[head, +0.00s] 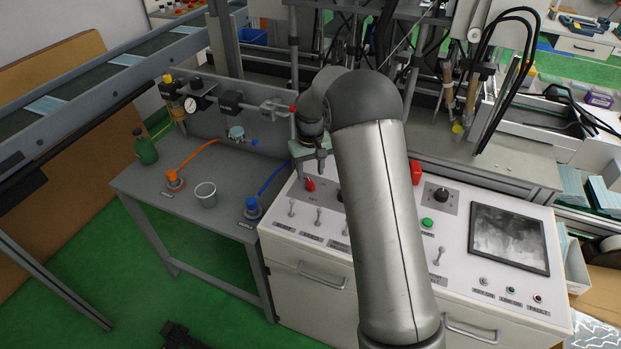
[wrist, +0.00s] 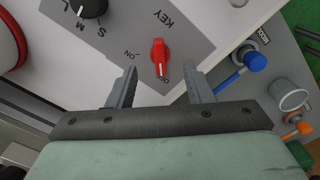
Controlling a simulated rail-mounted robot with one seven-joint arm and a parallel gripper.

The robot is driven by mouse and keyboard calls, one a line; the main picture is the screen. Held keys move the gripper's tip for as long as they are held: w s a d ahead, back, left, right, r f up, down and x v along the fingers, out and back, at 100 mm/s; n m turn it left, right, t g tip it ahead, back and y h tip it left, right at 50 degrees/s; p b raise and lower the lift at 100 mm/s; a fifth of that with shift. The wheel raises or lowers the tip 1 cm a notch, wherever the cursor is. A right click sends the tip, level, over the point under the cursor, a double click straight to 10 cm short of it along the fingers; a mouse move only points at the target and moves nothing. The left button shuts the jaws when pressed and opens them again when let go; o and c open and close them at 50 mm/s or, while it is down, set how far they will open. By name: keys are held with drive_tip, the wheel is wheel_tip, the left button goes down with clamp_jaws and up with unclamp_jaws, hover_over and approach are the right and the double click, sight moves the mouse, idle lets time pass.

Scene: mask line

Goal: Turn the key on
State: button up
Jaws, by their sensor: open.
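The red key knob (wrist: 160,58) sits on a grey plate marked KEY, ON and OFF in the wrist view. Its white pointer end is at the OFF mark. It also shows in the head view (head: 310,185), at the left end of the white control panel (head: 285,232). My gripper (wrist: 158,80) is open, with one finger on each side of the knob's lower end in the wrist view. I see gaps between the fingers and the knob; how far the fingertips are above the plate is hard to tell. In the head view my gripper (head: 310,165) is just above the knob.
A black selector dial (wrist: 92,8) marked S, M, L is beside the key plate. Several toggle switches (head: 318,216) stand in front of the knob. A grey side table (head: 150,190) to the left holds a metal cup (head: 206,194), an orange hose fitting (head: 174,180) and a blue one (head: 252,208).

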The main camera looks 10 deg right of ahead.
sight(310, 182)
drive_tip(key=shift+f, duration=2.15)
drive_tip(key=c, duration=1)
